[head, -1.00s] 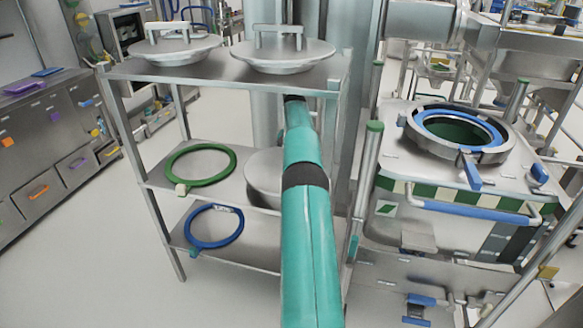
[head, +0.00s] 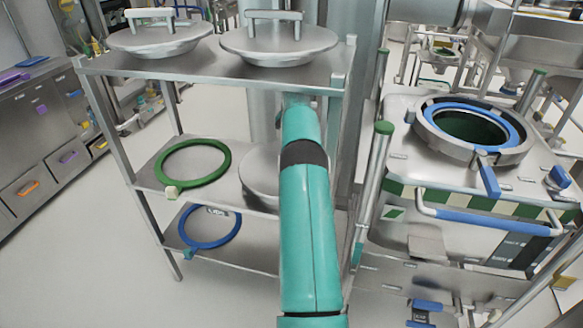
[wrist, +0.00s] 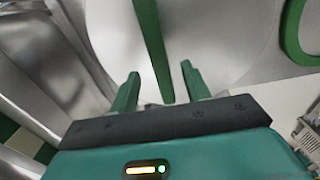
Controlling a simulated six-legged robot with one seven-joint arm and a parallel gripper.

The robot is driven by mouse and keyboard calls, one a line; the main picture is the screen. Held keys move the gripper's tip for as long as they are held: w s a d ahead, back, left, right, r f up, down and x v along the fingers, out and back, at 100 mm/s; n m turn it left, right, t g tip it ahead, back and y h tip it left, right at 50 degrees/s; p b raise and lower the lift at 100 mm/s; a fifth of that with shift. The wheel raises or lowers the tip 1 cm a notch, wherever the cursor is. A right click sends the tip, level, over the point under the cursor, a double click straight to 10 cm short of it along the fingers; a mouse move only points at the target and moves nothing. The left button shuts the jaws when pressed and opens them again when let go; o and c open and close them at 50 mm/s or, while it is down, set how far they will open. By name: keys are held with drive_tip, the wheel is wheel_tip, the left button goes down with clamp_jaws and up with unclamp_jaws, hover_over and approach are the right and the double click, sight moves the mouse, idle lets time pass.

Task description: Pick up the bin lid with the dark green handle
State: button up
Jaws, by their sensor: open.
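The bin lid (head: 257,180) is a round grey metal disc on the middle shelf, partly hidden behind my teal arm in the head view. Its dark green handle (wrist: 152,45) shows in the wrist view as a bar over the grey lid surface (wrist: 205,45). My gripper (wrist: 162,82) is open, with two green fingers. The near end of the handle lies between the fingers in the picture, with gaps on both sides. I cannot tell how deep the fingers reach. The gripper is hidden in the head view.
The metal shelf rack (head: 220,82) holds two light-handled lids on top. A green ring (head: 222,172) lies left of the lid and a blue ring (head: 236,232) lies below. The rack's right post (head: 337,130) stands close to my arm. A bin station (head: 405,150) stands at right.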

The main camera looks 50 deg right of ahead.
drive_tip(key=shift+w+d+f, duration=0.1)
drive_tip(key=shift+w+f, duration=0.25)
drive_tip(key=shift+f, duration=0.45)
drive_tip(key=shift+s+a+f, duration=0.15)
drive_tip(key=shift+a, duration=0.15)
drive_tip(key=shift+s+f, duration=0.25)
drive_tip(key=shift+s, duration=0.05)
wheel_tip(320, 180, down, 5)
drive_tip(key=shift+r, duration=0.15)
drive_tip(key=shift+f, duration=0.3)
drive_tip(key=shift+f, duration=0.25)
drive_tip(key=shift+d, duration=0.1)
clamp_jaws()
